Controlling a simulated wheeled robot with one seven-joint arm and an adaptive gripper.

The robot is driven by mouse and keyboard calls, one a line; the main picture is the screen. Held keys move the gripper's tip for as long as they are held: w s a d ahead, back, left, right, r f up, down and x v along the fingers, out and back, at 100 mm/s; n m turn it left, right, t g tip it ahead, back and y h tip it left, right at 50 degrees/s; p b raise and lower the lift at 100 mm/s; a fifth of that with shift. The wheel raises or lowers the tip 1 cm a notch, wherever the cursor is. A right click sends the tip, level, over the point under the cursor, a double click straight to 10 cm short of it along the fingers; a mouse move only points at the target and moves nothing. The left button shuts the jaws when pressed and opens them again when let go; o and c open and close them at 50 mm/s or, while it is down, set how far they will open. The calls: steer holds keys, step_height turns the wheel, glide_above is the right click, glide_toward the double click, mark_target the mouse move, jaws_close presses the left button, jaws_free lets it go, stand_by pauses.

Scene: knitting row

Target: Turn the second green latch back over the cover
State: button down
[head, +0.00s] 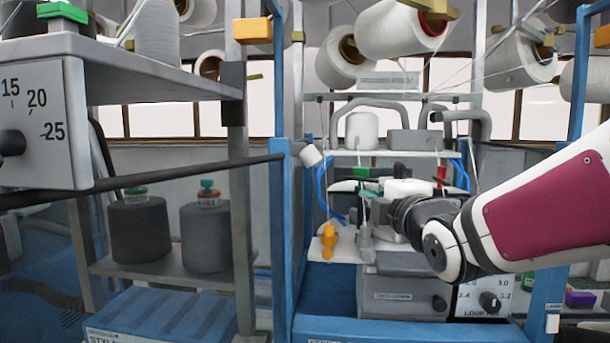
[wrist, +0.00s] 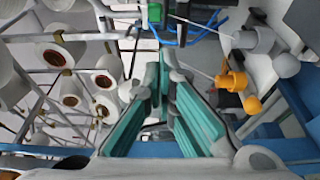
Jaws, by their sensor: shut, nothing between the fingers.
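A small green latch (head: 362,172) shows at the middle of the machine, just under the white shelf in the head view. A green piece (wrist: 154,12) also shows at the top of the wrist view, just beyond the fingertips; I see a small gap between them in the picture but cannot tell the depth. My gripper (wrist: 162,62) has its teal fingers together and empty. In the head view my wrist hides much of the machine bed. I cannot make out a second green latch there, nor the cover's outline.
An orange peg-like part (head: 329,241) and a grey one (head: 365,246) stand at the bed's front; the orange one also shows in the wrist view (wrist: 234,81). A red part (head: 441,174) is at right. Blue posts (head: 287,240) and a dark bar flank the machine. White yarn cones hang above.

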steer(key=p, duration=0.1)
glide_toward(358, 176)
steer(key=w+a, duration=0.1)
steer(key=a, duration=0.2)
steer(key=shift+w+d+p, duration=0.55)
steer(key=shift+w+d, duration=0.35)
steer(key=shift+w, duration=0.15)
steer(key=shift+w+d, duration=0.15)
steer(key=shift+w, duration=0.1)
steer(key=shift+w+d, duration=0.25)
steer(key=shift+w, duration=0.1)
